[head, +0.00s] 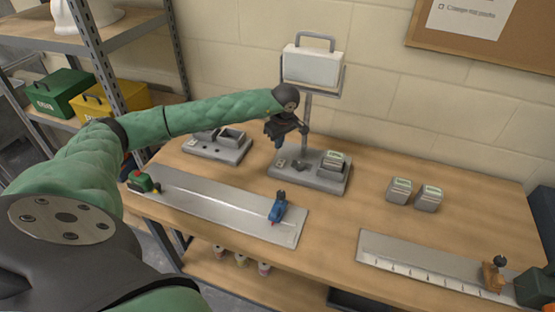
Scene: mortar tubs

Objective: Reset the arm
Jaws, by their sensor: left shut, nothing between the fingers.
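My left arm, in a green padded sleeve, reaches in from the left across the table. My left gripper (302,131) is dark, shut and empty. It hangs in the air in front of the post of a grey stand, over or near the stand's base (308,180); its exact height is hard to tell.
The stand holds a white case (313,66). Two grey tubs (399,190) (429,198) sit right. Metal strips (205,200) (420,262) lie in front, with a blue slider (278,207) and an orange one (493,276). Shelving (88,45) stands left.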

